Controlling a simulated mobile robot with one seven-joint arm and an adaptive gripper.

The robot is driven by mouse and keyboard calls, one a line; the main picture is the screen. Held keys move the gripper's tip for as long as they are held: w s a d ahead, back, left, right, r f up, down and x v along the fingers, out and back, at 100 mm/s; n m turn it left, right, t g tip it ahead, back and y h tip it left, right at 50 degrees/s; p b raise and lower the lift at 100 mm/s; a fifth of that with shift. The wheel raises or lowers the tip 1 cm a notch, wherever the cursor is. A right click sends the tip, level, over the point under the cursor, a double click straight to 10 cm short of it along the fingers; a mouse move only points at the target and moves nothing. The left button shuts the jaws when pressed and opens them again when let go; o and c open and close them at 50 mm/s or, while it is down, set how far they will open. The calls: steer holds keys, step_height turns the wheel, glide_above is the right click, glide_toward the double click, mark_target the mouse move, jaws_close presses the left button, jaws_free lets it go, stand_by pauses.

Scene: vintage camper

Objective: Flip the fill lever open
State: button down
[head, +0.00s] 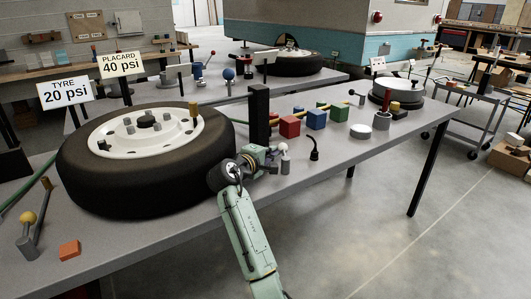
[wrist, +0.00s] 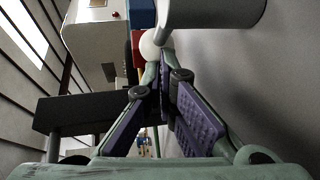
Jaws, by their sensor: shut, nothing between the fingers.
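My gripper (head: 268,158) is shut and empty at the near edge of the grey table. In the wrist view its purple-padded fingers (wrist: 163,88) meet near the centre. A small lever with a white ball knob (head: 283,147) stands on a grey cylinder (head: 285,166) just right of my fingertips. In the wrist view the white knob (wrist: 150,45) is just beyond the fingertips, beside the grey cylinder (wrist: 210,12); I cannot tell whether they touch. Another lever with a yellow ball (head: 28,217) stands at the table's left end. No label shows which is the fill lever.
A large tyre (head: 145,180) lies left of my gripper, with signs reading 20 psi (head: 66,92) and 40 psi (head: 121,64). A black post (head: 259,115) stands behind my gripper. Red (head: 289,126), blue (head: 316,119) and green (head: 339,112) blocks and a black hooked piece (head: 315,150) are right.

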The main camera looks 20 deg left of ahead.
mark_target(281, 149)
steer(key=shift+w+d+p, duration=0.7)
steer(key=shift+w+d, duration=0.05)
steer(key=shift+w, duration=0.2)
steer(key=shift+w+d, duration=0.25)
steer(key=shift+d, duration=0.2)
steer(key=shift+w+d+p, duration=0.1)
steer(key=shift+d+p, duration=0.1)
steer(key=shift+p, duration=0.1)
steer(key=v, duration=1.2)
steer(key=shift+a+f, duration=0.1)
steer(key=shift+a, duration=0.2)
